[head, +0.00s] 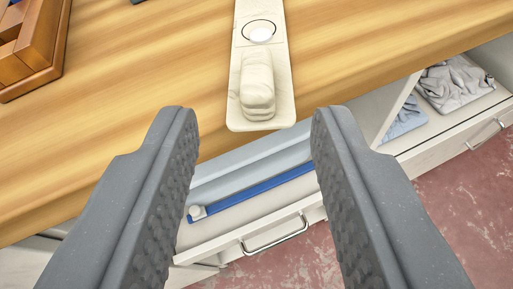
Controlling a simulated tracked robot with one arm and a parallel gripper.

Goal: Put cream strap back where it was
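A long flat cream piece (237,112), which looks like the cream strap, lies on the wooden table at the top middle. Its near end reaches past the table's front edge. A rounded cream lump (257,84) sits on it, with a dark-rimmed white disc (260,32) behind that. Its far end is cut off by the picture's top. My gripper (255,120) is open, with one finger on each side of the strap's near end. Nothing is held between the fingers. I cannot tell how far above the strap they are.
A brown wooden tray (38,68) stands at the far left of the wooden table (130,85). Below the front edge, an open drawer (225,240) holds a blue strip (260,192).

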